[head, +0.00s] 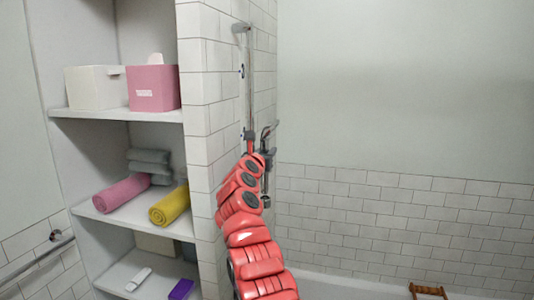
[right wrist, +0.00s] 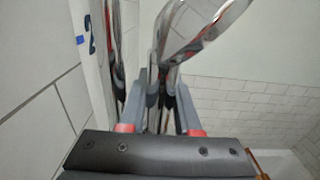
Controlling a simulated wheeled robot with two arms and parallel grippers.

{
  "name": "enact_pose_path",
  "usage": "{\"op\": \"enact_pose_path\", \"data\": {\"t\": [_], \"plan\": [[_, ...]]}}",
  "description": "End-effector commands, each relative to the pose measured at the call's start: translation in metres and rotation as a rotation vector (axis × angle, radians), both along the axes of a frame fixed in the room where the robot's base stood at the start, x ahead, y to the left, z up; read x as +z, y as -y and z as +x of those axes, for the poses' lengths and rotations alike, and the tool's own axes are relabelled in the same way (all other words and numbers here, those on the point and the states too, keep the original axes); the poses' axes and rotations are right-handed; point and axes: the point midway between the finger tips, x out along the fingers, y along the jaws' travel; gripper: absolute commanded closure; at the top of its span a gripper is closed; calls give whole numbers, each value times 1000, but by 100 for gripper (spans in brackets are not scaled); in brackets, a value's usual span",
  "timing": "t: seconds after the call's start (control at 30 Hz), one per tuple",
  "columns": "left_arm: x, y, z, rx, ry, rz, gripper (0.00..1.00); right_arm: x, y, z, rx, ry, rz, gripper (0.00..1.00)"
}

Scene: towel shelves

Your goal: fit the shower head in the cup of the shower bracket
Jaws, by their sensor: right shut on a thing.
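The chrome shower head (head: 270,128) is beside the rail in the head view. In the right wrist view its shiny head (right wrist: 205,22) fills the top, with the handle running down between the fingers. My right gripper (right wrist: 162,88) is shut on the handle; in the head view this gripper (head: 267,158) is small and partly hidden by my red arm. The grey shower bracket (head: 249,135) is on the rail, just left of the shower head. Its cup cannot be made out, nor whether the handle touches it. My left gripper is not in view.
The vertical rail (head: 246,85) stands close to the tiled wall (head: 205,100). Left of it, shelves hold a pink box (head: 153,88), a white box (head: 95,87) and rolled towels. A bathtub rim (head: 345,284) lies below right. The space right of the rail is clear.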

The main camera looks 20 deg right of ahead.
Motion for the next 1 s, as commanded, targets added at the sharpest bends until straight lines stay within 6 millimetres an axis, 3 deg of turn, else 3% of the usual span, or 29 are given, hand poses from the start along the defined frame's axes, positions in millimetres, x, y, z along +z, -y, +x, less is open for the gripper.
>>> {"op": "enact_pose_path", "data": {"t": [0.47, 1.0], "plan": [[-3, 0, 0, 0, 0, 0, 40, -1, 0, 0, 0, 1, -1, 100], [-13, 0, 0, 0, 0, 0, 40, -14, 0, 0, 0, 1, -1, 100]]}}
